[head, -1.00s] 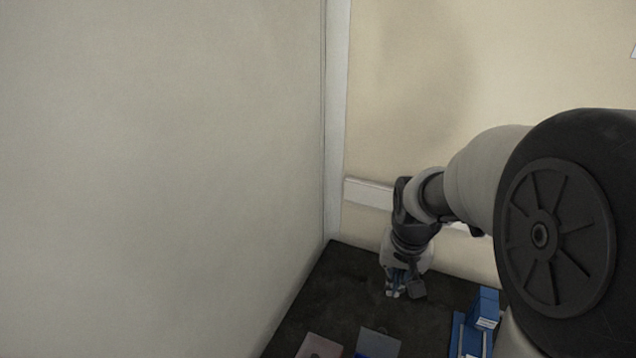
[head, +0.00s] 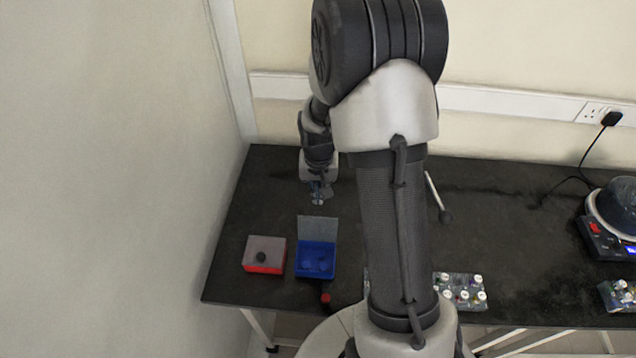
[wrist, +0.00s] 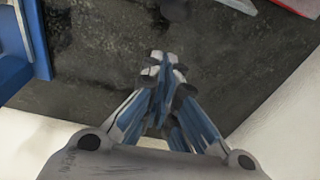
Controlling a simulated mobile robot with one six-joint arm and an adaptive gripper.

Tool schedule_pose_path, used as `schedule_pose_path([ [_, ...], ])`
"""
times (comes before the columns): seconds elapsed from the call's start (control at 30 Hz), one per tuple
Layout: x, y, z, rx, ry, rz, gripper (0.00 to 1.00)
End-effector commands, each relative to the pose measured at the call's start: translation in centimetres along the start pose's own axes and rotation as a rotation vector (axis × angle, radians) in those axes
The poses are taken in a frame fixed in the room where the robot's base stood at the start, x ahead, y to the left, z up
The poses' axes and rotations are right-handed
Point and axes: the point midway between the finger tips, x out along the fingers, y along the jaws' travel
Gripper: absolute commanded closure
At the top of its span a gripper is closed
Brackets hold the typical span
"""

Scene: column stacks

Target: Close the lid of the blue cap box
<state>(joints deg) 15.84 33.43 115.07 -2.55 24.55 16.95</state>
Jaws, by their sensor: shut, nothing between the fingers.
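The blue cap box (head: 316,262) stands on the dark bench in the head view, with round blue caps inside. Its grey lid (head: 317,231) is open, standing up at the box's far edge. My gripper (head: 318,201) is just beyond the lid, on the side away from the box's opening. In the wrist view my gripper (wrist: 165,62) is shut and empty, its fingertips together over the bare bench. A pale grey edge at the top of the wrist view is probably the lid; the blue box's inside is hidden there.
A red box (head: 264,262) with a closed grey lid and dark knob stands left of the blue box. A small red cap (head: 325,298) lies near the front edge. A blue object (wrist: 28,45) borders the wrist view's left. Bench (head: 270,190) is clear left of my gripper.

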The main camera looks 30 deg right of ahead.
Motion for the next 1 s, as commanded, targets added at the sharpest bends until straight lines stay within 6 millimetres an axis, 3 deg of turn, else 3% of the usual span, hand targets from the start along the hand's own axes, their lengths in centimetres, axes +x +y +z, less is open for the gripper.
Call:
schedule_pose_path([
  [0.1, -0.9, -0.1, 1.6, -0.003, 0.004, -0.001, 1.00],
  [0.3, -1.4, -0.1, 2.8, -0.001, 0.005, -0.001, 1.00],
  [1.0, -1.9, -0.1, 3.1, -0.002, 0.004, -0.001, 1.00],
])
